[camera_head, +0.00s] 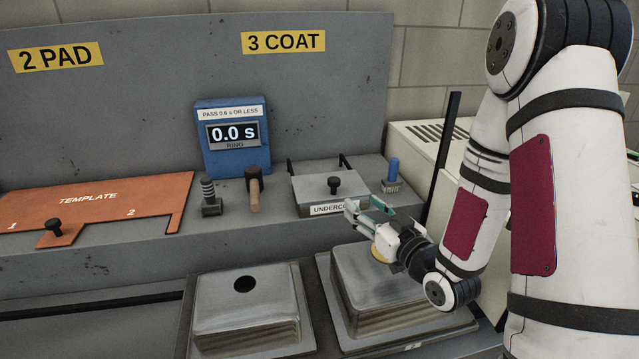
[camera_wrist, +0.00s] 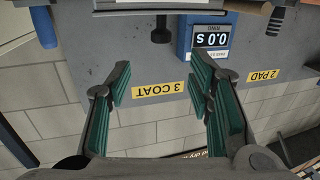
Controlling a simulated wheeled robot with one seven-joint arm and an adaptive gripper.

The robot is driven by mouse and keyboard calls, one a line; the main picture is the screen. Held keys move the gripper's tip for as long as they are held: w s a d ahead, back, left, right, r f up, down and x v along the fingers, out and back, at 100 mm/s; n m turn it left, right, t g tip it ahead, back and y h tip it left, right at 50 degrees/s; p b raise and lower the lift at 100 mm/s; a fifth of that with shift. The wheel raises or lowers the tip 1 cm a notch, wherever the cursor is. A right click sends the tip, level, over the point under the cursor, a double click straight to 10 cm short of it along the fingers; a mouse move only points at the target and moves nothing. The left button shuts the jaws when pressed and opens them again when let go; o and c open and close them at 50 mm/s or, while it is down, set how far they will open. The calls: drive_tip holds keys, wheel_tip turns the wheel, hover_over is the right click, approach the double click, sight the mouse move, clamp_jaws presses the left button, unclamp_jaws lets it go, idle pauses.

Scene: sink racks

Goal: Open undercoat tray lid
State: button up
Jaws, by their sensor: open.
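The undercoat tray (camera_head: 318,211) is a grey box with a white label on the ledge under the "3 COAT" sign. Its flat lid (camera_head: 310,186) lies shut, with a black knob (camera_head: 334,184) on top and two dark posts at the back. My gripper (camera_head: 365,207) is open and empty in front of the tray's right side, covering the end of the label. In the wrist view, which is upside down, the knob (camera_wrist: 161,30) shows at the top, between and beyond my green-padded fingers (camera_wrist: 160,82). Nothing is between the pads.
A blue-handled brush (camera_head: 393,175) stands right of the tray. An orange template (camera_head: 95,205) lies farther left. Two metal sink forms (camera_head: 245,315) (camera_head: 385,300) sit below.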

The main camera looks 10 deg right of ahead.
sight(337, 183)
drive_tip(key=shift+w+a, duration=0.25)
drive_tip(key=shift+w, duration=0.15)
drive_tip(key=x, duration=1.2)
drive_tip(key=shift+w+a+r, duration=0.1)
drive_tip(key=shift+w, duration=0.3)
drive_tip(key=shift+c, duration=0.2)
clamp_jaws()
drive_tip(key=shift+w, duration=0.1)
